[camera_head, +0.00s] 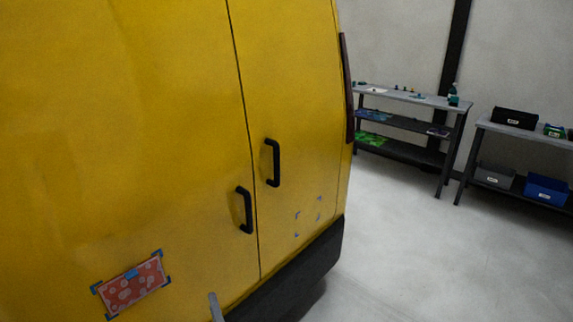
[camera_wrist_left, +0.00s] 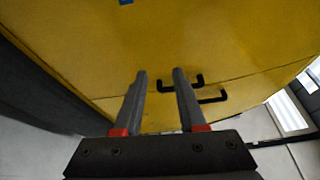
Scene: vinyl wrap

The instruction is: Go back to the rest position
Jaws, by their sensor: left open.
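My left gripper (camera_wrist_left: 160,76) is open and empty in the left wrist view, its two grey fingers apart in front of the yellow van (camera_wrist_left: 215,40). In the head view only a grey finger tip of it shows at the bottom edge (camera_head: 215,306), low in front of the van door. A red patterned vinyl sheet (camera_head: 130,288) lies flat on the left door of the yellow van (camera_head: 130,130), slightly tilted, with blue pieces at its corners and top edge. My right gripper is in neither view.
Two black door handles (camera_head: 272,162) (camera_head: 246,210) stick out near the door seam. Small blue marks (camera_head: 308,216) sit on the right door. A dark bumper (camera_head: 315,265) runs below. Shelving tables (camera_head: 410,97) (camera_head: 540,135) with bins stand at the right; the grey floor (camera_head: 420,250) between is clear.

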